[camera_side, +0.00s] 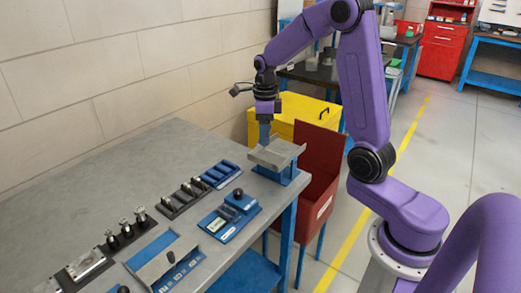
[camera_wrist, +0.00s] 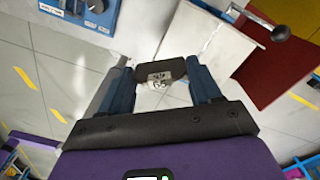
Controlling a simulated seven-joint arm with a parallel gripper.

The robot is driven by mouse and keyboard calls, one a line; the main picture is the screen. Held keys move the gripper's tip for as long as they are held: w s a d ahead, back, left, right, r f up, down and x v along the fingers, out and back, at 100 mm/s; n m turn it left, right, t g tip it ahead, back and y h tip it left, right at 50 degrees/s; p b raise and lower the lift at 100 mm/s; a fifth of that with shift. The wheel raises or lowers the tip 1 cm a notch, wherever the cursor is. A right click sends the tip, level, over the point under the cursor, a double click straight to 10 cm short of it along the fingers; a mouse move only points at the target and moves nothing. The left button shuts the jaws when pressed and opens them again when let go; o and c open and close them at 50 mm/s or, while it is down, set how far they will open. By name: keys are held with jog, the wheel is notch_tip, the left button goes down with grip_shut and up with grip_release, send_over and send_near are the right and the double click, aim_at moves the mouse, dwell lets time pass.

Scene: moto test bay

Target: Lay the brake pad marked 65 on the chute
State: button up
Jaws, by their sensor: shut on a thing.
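My gripper (camera_wrist: 158,66) is shut on a dark brake pad (camera_wrist: 175,68), held between its two blue fingers. A pale label on the pad reads 65 in the wrist view. The chute (camera_side: 276,153) is a tilted grey metal tray on a blue stand at the table's far right corner. It shows in the wrist view as a pale plate (camera_wrist: 205,42) beyond the fingers. In the side view my gripper (camera_side: 265,128) points down just above the chute's back left part; the pad cannot be made out there, and whether it touches the chute is unclear.
A red bin (camera_side: 318,165) stands right of the chute, with a yellow box (camera_side: 300,118) behind. The grey table (camera_side: 130,165) holds blue and black fixtures with several small parts in front. A ball-ended rod (camera_wrist: 281,32) shows beside the chute.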

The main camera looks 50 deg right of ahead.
jog(key=w+d+m, duration=0.1)
jog(key=d+m, duration=0.2)
jog(key=d, duration=0.4)
jog(key=shift+a+f, duration=0.2)
jog(key=shift+f, duration=2.85)
jog(key=shift+f, duration=1.15)
jog(key=o, duration=1.3)
jog(key=shift+c, duration=0.2)
notch_tip(320, 180, up, 7)
